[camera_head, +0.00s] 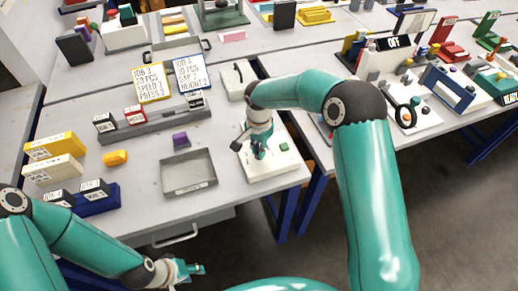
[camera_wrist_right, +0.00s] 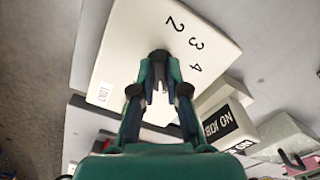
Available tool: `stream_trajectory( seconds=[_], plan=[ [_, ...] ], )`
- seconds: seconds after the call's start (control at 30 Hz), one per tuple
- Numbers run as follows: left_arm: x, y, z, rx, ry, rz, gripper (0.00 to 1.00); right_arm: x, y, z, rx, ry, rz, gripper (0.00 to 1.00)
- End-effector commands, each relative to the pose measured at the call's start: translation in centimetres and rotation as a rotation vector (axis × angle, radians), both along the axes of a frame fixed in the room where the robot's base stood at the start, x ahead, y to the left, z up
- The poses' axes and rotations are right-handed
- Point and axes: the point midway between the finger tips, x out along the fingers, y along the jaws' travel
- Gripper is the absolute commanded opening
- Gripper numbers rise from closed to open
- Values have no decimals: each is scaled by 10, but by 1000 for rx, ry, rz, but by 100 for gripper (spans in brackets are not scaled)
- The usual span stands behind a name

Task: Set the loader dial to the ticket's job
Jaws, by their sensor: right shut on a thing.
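The loader panel is a white slanted plate (camera_head: 282,168) at the front right corner of the near table, with a green button (camera_head: 284,147). In the right wrist view the plate (camera_wrist_right: 125,45) shows the numbers 2, 3 and 4. My right gripper (camera_wrist_right: 159,80) is shut on the dark dial knob (camera_wrist_right: 159,55); the fingers hide most of the knob, so its setting cannot be read. A yellow-edged card (camera_head: 151,82) and a blue-edged card (camera_head: 191,73) carry job text. My left gripper (camera_head: 190,270) is low at the front, away from the table things; its jaw state is unclear.
A grey tray (camera_head: 188,185) lies left of the panel, with a purple block (camera_head: 180,141) behind it. A yellow block (camera_head: 115,158) and a blue rack (camera_head: 95,205) stand further left. A white box (camera_head: 238,80) stands behind the panel.

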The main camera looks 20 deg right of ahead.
Motion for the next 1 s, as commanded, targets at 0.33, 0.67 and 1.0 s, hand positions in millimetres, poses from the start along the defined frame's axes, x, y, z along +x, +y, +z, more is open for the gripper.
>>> stream_trajectory(
  seconds=[0.33, 0.67, 1.0],
  plan=[
    [0, 0, -17, 0, 0, 0, 40, 1, 0, -1, 1, -5, 197, 0],
    [0, 0, -31, 0, 0, 0, 40, 1, 0, -1, 2, -5, 502, 0],
    [0, 0, -40, 0, 0, 0, 40, 0, -1, 0, 2, -5, 825, 0]
  ],
)
